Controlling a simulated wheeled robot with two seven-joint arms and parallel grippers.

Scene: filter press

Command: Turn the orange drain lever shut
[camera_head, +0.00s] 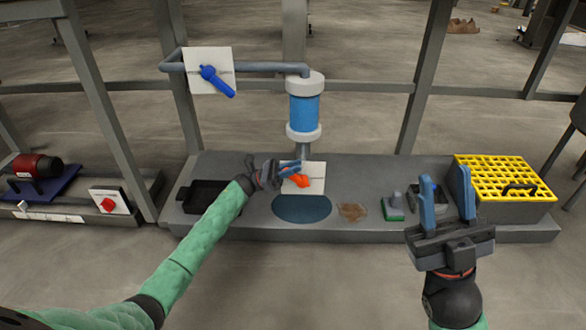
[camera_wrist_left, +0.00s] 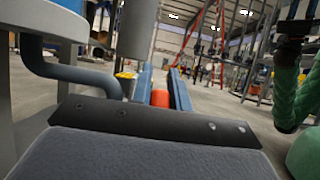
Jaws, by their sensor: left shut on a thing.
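The orange drain lever (camera_head: 298,182) sits on a white plate (camera_head: 316,180) below the blue filter cylinder (camera_head: 304,112). My left gripper (camera_head: 286,172) is at the lever, with its fingers shut on it. In the left wrist view the orange lever (camera_wrist_left: 160,98) shows between the two blue fingers. The lever's exact angle is partly hidden by the fingers in the head view. My right gripper (camera_head: 446,195) is at the right, its two blue fingers apart and pointing up, with nothing between them.
A blue lever (camera_head: 217,80) is on an upper plate. On the grey bench stand a black tray (camera_head: 204,196), a dark blue round patch (camera_head: 301,208), a brown patch (camera_head: 352,211), a green-based brush (camera_head: 393,208) and a yellow grid crate (camera_head: 500,183). A red switch (camera_head: 108,205) is at left.

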